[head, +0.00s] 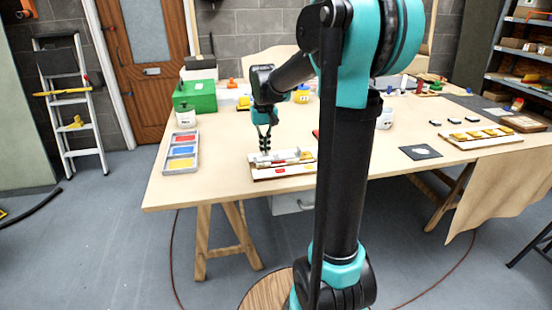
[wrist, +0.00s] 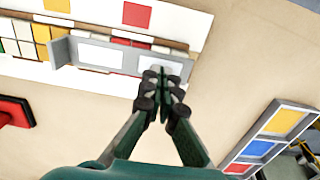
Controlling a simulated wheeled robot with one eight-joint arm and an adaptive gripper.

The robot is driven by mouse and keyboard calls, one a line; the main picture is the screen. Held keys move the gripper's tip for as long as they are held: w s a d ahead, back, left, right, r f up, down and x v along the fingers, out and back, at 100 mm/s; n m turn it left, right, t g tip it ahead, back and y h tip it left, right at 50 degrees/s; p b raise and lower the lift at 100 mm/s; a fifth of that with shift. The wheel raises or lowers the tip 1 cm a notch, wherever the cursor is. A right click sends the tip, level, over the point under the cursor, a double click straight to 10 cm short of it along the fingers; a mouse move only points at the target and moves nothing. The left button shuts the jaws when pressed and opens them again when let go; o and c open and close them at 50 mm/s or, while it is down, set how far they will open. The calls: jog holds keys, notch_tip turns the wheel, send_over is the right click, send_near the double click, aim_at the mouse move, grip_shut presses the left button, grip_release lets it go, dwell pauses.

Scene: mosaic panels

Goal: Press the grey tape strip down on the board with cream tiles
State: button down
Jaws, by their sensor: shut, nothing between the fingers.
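A pale board (head: 283,174) lies near the table's front edge, left of my arm; part of its right end is hidden behind the arm. In the wrist view the board (wrist: 190,25) bears a row of small tiles (wrist: 24,31) in white, green, yellow and red. A grey strip (wrist: 122,62) with pale rectangles lies along this row, and its left end shows a raised-looking edge. My gripper (wrist: 160,84) is shut and empty, its fingertips over the strip's right end. I cannot tell whether they touch it. In the head view my gripper (head: 265,147) points down at the board.
A tray with red, yellow and blue sections (head: 181,152) lies left of the board. A red-topped block (wrist: 15,112) shows at the wrist view's left edge. A green box (head: 195,96) stands behind. Another board with yellowish tiles (head: 482,137) lies far right. Bare tabletop surrounds the near board.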

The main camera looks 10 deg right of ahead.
jog(key=shift+f, duration=0.95)
dwell(0.7)
dwell(0.4)
notch_tip(320, 180, up, 8)
dwell(0.9)
